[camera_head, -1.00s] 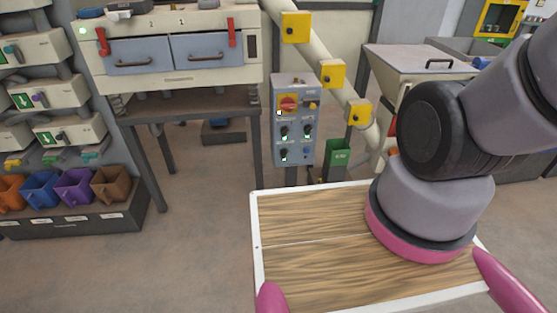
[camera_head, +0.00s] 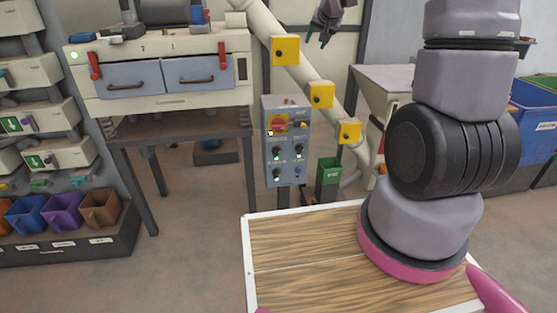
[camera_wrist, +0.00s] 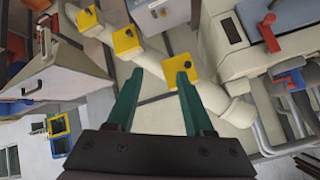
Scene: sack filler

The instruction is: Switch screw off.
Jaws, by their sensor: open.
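The grey control box (camera_head: 286,141) stands on a post in the middle of the head view. It carries a red rotary switch on a yellow plate (camera_head: 278,124) at the top and several small black switches with green lights below. The labels are too small to read, so I cannot tell which is the screw switch. My gripper (camera_head: 325,28) shows at the top of the head view, above and right of the box and apart from it. In the wrist view its two green fingers (camera_wrist: 158,98) are spread with nothing between them.
A sloping cream pipe (camera_head: 300,65) with yellow boxes (camera_head: 285,50) rises behind the control box. A cream machine with two blue drawers (camera_head: 135,78) stands left. My wooden deck is in front.

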